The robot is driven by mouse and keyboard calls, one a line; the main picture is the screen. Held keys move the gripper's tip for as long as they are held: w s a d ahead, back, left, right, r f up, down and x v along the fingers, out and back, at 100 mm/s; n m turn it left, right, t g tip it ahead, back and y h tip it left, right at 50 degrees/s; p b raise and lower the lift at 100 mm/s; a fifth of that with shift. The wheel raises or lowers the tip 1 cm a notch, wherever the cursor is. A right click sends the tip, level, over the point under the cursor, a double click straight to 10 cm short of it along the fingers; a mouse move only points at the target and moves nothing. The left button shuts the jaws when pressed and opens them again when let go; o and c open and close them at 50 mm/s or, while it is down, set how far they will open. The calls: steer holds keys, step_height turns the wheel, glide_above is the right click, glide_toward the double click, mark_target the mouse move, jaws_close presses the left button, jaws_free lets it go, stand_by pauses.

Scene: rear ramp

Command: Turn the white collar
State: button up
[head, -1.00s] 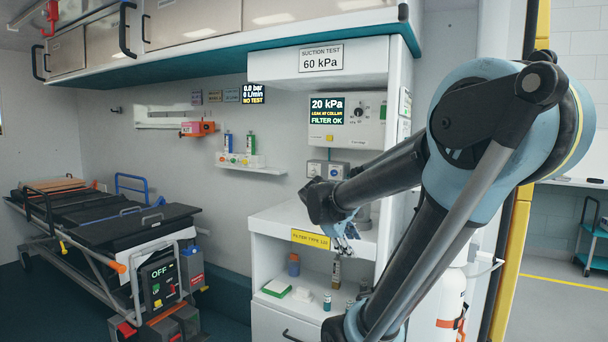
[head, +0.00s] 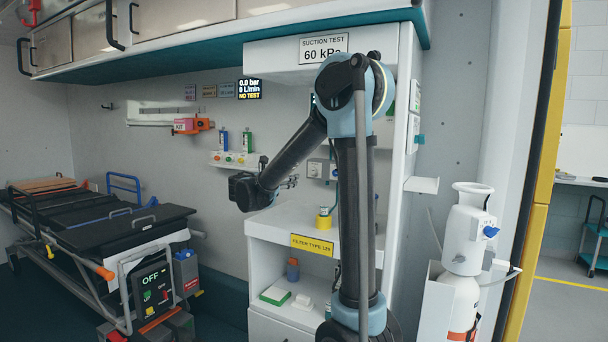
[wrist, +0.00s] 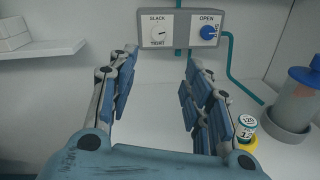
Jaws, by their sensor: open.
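The white collar (wrist: 160,33) is a round white dial on a grey wall box, with SLACK above it and TIGHT below. A thin dark mark shows on its face; its exact setting is too small to tell. A blue knob (wrist: 208,33) marked OPEN sits to its right. My gripper (wrist: 160,92) is open and empty, its two fingers spread below and in front of the box, apart from the collar. In the head view my gripper (head: 290,183) is above the white counter (head: 285,222), left of the wall box (head: 314,169).
A clear canister (wrist: 294,100) with a blue lid stands right of my gripper. A small labelled jar (wrist: 246,126) in a yellow ring is close to the right finger. A white shelf (wrist: 40,50) juts out at left.

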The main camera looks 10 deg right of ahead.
mark_target(311, 171)
steer(key=x, duration=1.7)
steer(key=shift+w+r, duration=0.3)
steer(key=shift+w, duration=0.05)
jaws_close()
